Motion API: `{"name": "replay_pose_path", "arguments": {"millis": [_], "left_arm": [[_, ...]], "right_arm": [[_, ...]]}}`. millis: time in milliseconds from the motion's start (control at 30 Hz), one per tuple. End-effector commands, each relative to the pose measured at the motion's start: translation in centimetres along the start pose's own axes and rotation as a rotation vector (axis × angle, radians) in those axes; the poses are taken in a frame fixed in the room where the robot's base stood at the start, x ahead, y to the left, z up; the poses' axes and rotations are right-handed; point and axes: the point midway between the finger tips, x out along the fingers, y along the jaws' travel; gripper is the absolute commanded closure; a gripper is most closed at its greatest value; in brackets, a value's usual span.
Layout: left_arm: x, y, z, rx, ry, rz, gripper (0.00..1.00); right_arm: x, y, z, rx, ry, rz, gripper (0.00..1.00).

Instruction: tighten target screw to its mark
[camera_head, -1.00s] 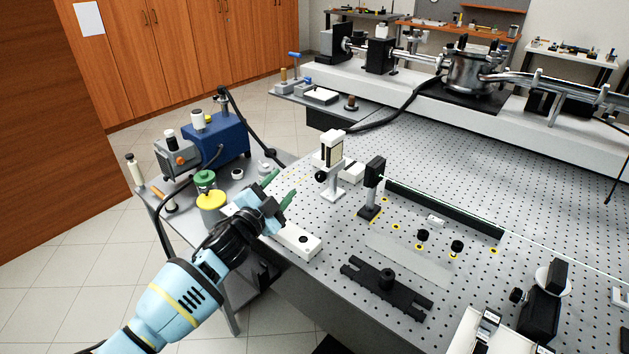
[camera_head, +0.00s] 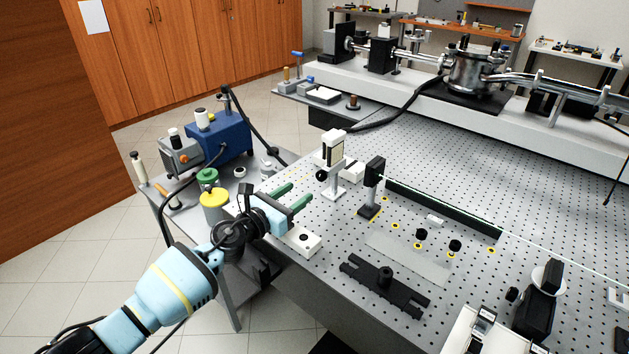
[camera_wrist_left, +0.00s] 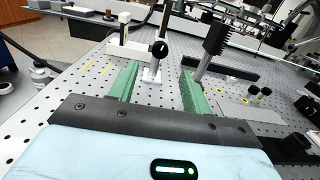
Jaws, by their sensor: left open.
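Two black-headed screws, the left one (camera_head: 420,236) and the right one (camera_head: 455,246), stand upright on the perforated optical table (camera_head: 345,245), with yellow rings near them. They also show small at the right of the left wrist view (camera_wrist_left: 252,89). I cannot tell which is the target or read any mark on them. My left gripper (camera_head: 301,192) is open and empty above the table's left edge, well left of the screws. Its green fingers (camera_wrist_left: 159,68) point toward the white post mount in the left wrist view. My right gripper is not in view.
A black slotted bracket (camera_head: 386,288) lies in front. A side cart with a blue pump (camera_head: 222,138) stands at left. A thin beam crosses the table.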

Motion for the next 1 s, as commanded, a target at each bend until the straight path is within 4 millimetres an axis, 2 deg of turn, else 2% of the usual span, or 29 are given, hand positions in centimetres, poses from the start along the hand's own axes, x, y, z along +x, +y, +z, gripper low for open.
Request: {"name": "replay_pose_path", "arguments": {"millis": [300,533,700,967,1000], "left_arm": [[4.0,0.0,-0.5,-0.009,0.003,0.000,0.52],[6.8,0.0,-0.5,-0.008,0.003,0.000,0.52],[7.6,0.0,-0.2,-0.006,0.001,0.000,0.52],[7.7,0.0,0.0,-0.005,-0.001,0.000,0.52],[7.7,0.0,0.0,-0.005,-0.001,0.000,0.57]], "right_arm": [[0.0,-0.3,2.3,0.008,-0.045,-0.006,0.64],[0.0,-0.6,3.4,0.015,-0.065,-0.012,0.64],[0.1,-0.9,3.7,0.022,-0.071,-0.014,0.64],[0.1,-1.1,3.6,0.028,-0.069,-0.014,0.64],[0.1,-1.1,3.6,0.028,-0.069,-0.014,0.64]]}}
